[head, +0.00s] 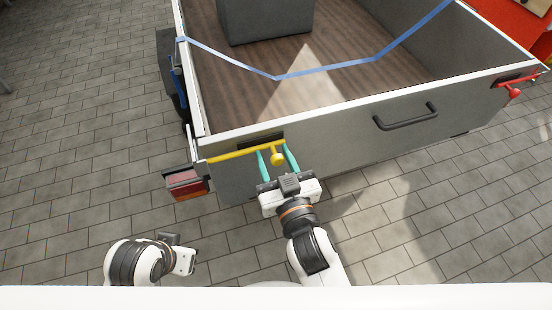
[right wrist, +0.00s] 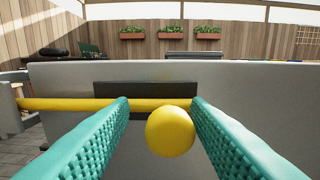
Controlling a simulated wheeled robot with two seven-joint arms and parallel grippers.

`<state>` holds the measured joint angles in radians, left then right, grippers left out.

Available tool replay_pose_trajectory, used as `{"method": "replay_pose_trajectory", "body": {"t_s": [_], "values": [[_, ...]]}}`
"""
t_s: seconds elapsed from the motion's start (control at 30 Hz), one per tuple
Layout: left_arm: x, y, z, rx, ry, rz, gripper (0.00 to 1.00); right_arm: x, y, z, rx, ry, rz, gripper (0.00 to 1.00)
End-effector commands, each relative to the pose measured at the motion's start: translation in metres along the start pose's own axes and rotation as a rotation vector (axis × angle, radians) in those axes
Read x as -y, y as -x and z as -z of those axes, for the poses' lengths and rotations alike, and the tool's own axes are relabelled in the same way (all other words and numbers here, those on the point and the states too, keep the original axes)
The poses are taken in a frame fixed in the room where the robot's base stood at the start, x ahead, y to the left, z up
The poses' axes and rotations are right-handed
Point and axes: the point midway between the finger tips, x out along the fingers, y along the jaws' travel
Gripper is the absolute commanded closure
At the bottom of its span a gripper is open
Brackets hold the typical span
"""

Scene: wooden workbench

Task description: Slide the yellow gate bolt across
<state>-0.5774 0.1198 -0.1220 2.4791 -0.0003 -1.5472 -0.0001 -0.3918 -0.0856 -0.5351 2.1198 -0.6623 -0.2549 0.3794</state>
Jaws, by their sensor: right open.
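The yellow gate bolt (head: 240,151) is a rod lying along the top left of the trailer's grey tailgate (head: 345,145). It has a round yellow knob (head: 277,159). My right gripper (head: 277,156) is open, with one teal finger on each side of the knob. The rod (right wrist: 70,104) runs left from there, past a dark plate (right wrist: 145,88), to the post at the left. My left gripper (head: 186,260) is low at the left, away from the trailer; its fingers are unclear.
A red bolt (head: 512,90) is at the tailgate's right end, and a black handle (head: 405,117) is near its middle. A blue strap (head: 330,69) crosses the trailer bed in front of a grey box (head: 265,20). A red tail light (head: 186,185) sits below the left corner. Paving around is clear.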

Motion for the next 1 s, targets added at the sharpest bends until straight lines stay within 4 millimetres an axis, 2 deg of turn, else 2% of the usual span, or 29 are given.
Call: {"method": "replay_pose_trajectory", "body": {"t_s": [0.17, 0.5, 0.7, 1.0], "values": [[0.0, 0.001, 0.001, -0.004, 0.0, 0.0, 1.0, 0.0, 0.011, 0.001, -0.002, 0.0, 0.001, 0.57], [0.0, 0.003, 0.006, -0.037, 0.001, 0.0, 1.0, 0.0, 0.076, 0.002, -0.007, -0.001, 0.001, 0.57], [-0.001, 0.004, 0.006, -0.035, 0.001, -0.001, 1.0, -0.001, 0.106, 0.001, -0.004, -0.001, -0.001, 0.57], [-0.001, 0.004, 0.006, -0.034, 0.001, -0.001, 1.0, -0.001, 0.12, 0.0, 0.0, 0.0, -0.001, 0.57]]}}
